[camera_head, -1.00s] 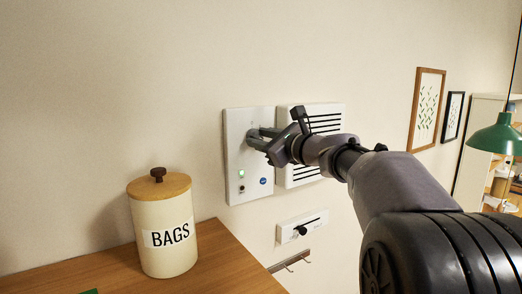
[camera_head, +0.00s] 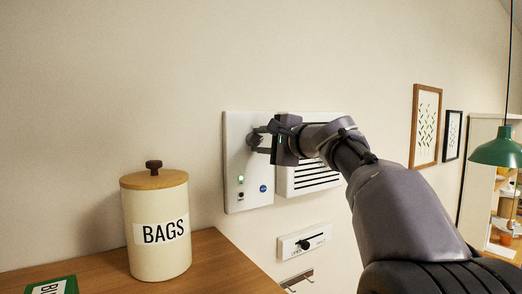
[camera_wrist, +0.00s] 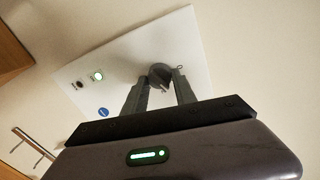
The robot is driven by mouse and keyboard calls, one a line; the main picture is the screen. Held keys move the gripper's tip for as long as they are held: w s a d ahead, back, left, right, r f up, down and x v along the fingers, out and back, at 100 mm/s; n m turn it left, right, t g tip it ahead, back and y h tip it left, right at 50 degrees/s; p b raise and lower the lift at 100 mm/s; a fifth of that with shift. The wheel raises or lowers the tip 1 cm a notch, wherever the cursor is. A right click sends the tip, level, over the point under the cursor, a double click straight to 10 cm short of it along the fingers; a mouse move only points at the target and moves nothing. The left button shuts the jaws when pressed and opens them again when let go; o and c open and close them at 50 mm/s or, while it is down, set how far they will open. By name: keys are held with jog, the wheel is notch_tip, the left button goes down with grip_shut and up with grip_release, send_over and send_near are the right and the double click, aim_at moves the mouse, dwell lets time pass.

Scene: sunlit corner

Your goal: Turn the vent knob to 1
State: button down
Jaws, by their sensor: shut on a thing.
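The vent knob (camera_wrist: 160,76) is a dark round knob with a pointer on a white wall panel (camera_head: 236,190). In the head view the knob (camera_head: 254,139) is partly covered by my gripper's fingers. My gripper (camera_head: 259,141) reaches the panel from the right and is shut on the knob. In the wrist view the fingers of my gripper (camera_wrist: 158,88) stand on either side of the knob. The panel also carries a lit green light (camera_wrist: 97,76), a small black button (camera_wrist: 79,85) and a blue round sticker (camera_wrist: 103,112). The scale marks around the knob are too small to read.
A slotted white vent (camera_head: 318,178) is right of the panel, partly behind my arm. A slider box (camera_head: 304,242) and a hook rail (camera_head: 298,281) are below. A BAGS canister (camera_head: 157,225) stands on the wooden counter (camera_head: 220,262). The wall left of the panel is clear.

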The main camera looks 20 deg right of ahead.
jog(key=shift+n+b, duration=0.75)
jog(key=shift+n, duration=0.75)
jog(key=shift+r, duration=0.1)
jog(key=c, duration=1)
grip_release()
jog(key=b+v, duration=0.4)
jog(key=v, duration=1.3)
jog(key=shift+s, duration=0.25)
